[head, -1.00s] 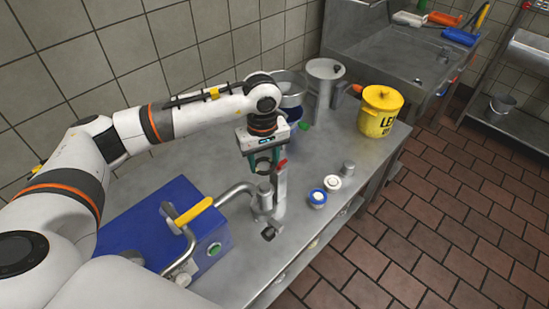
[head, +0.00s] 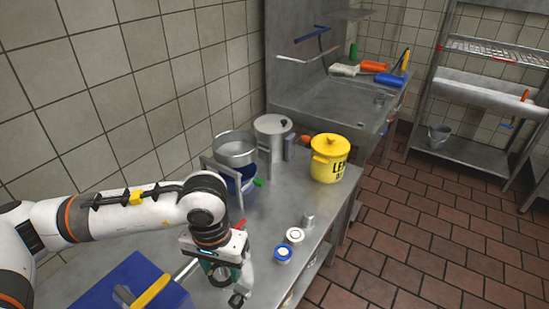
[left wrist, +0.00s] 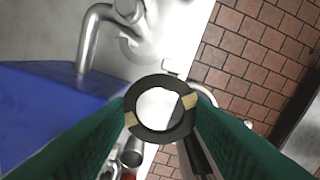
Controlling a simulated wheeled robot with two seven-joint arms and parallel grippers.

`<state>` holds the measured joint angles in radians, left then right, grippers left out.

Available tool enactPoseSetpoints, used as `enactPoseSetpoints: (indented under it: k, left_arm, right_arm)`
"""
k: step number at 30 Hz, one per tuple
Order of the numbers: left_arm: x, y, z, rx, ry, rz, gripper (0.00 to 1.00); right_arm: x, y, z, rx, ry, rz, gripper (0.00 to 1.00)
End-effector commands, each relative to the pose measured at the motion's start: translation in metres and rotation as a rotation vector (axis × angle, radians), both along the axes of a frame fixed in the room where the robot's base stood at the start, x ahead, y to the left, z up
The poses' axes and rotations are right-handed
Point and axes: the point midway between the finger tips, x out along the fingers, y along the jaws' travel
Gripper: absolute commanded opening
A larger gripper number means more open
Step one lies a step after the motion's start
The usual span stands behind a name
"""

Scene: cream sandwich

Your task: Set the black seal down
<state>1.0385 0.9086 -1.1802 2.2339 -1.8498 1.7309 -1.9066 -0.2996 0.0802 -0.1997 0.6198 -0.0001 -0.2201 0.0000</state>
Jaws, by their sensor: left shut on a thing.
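The black seal (left wrist: 150,133) is a dark ring with two tan patches, seen nearly face-on in the left wrist view. My left gripper (left wrist: 160,110) is shut on it, with a green finger on each side. In the head view my left gripper (head: 220,272) points down over the near part of the steel counter (head: 270,212), and the seal is hard to make out there. In the wrist view the seal is above the surfaces behind it, with metal pipework seen past it. My right gripper is not in view.
A blue box (head: 118,278) with a yellow-handled lever (head: 152,290) is left of the gripper. A blue-rimmed round container (head: 283,254), a white one (head: 294,235) and a small metal cylinder (head: 308,220) stand right. A yellow lidded pot (head: 329,160) and metal pots are behind.

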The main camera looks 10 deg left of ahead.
Motion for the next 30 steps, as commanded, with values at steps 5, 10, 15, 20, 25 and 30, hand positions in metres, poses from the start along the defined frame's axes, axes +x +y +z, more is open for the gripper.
enactPoseSetpoints:
  k: [5, 10, 15, 20, 25, 30]
  left_arm:
    - [0.013, 0.003, -0.001, 0.000, -0.001, 0.082, 0.26]
    - [0.055, 0.017, -0.006, 0.000, -0.004, 0.354, 0.26]
    - [0.094, 0.035, -0.010, 0.000, -0.003, 0.641, 0.26]
    - [0.113, 0.047, -0.013, -0.001, 0.000, 0.804, 0.26]
    - [0.119, 0.050, -0.014, -0.001, 0.000, 0.851, 0.26]
    - [0.118, 0.050, -0.014, -0.001, 0.000, 0.849, 0.26]
  right_arm:
    - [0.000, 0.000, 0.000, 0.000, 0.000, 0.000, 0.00]
    - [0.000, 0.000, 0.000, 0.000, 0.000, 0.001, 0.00]
    - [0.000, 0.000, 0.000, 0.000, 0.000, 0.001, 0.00]
    - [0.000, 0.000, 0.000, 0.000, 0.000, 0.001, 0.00]
    - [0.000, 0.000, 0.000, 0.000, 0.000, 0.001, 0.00]
    - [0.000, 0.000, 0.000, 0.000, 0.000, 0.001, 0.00]
